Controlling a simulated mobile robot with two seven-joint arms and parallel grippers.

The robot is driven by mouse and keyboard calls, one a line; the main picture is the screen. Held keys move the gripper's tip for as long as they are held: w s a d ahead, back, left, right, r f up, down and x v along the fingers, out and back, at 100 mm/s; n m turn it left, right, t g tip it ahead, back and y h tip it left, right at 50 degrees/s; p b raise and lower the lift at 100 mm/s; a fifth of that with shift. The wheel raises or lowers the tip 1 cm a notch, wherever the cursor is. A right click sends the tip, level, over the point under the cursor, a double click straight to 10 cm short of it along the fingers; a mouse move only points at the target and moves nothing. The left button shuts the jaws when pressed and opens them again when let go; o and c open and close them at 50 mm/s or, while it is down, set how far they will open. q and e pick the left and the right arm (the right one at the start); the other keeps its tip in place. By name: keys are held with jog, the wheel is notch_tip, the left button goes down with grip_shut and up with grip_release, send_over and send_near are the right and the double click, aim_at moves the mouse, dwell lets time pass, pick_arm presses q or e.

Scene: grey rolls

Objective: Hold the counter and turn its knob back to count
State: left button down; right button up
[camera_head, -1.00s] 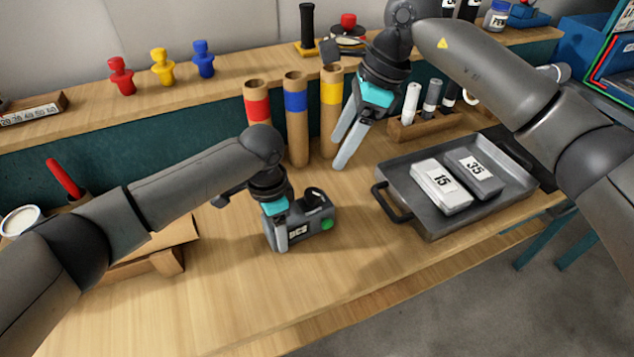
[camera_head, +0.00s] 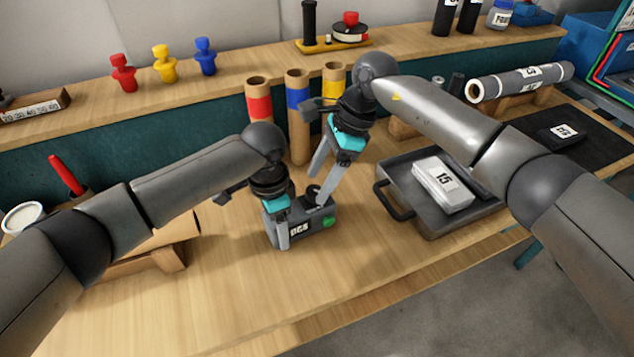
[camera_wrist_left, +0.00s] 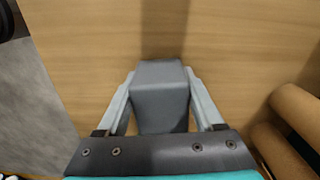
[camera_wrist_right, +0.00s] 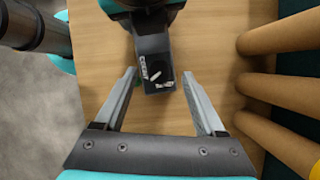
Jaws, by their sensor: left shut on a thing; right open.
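The counter (camera_head: 311,233) is a grey box with a number window and a green button (camera_head: 329,221), resting on the wooden bench. My left gripper (camera_head: 283,235) is shut on the counter's left part. In the left wrist view my left gripper (camera_wrist_left: 162,80) has a finger on each side of the counter's grey body (camera_wrist_left: 160,110). My right gripper (camera_head: 321,190) is open just above the counter's right part, around its dark knob. In the right wrist view the counter (camera_wrist_right: 155,50) shows ahead of my right gripper (camera_wrist_right: 158,74), with the dark knob (camera_wrist_right: 161,76) between the open fingertips; contact cannot be told.
Cardboard tubes with red, blue and yellow bands (camera_head: 297,115) stand behind the grippers. A wooden stand is at left. The bench front is clear.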

jog(key=shift+x, duration=0.95)
grip_shut()
